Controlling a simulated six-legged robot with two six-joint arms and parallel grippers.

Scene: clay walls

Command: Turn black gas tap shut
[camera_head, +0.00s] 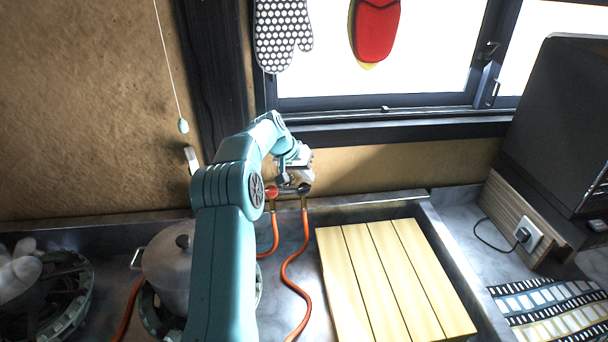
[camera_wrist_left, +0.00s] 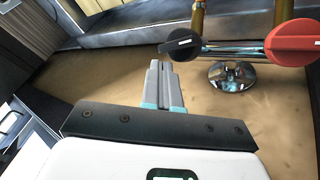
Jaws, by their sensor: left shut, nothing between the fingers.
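The black gas tap (camera_wrist_left: 180,44) is a dark knob with a pale mark on a chrome pipe fitting, at upper middle in the left wrist view. In the head view the black tap (camera_head: 305,188) is small, low on the wall behind the counter. A red tap (camera_wrist_left: 292,42) sits beside it on the same fitting; it also shows in the head view (camera_head: 271,192). My left gripper (camera_wrist_left: 161,62) is shut and empty, its tips close to the black tap's edge. I cannot tell whether they touch. My right gripper is out of view.
Orange hoses (camera_head: 290,270) run down from the taps. A lidded pot (camera_head: 168,265) stands on a burner at left. A slatted wooden board (camera_head: 385,275) lies right of the hoses. A dark appliance (camera_head: 560,120) stands at far right. Mitts hang before the window.

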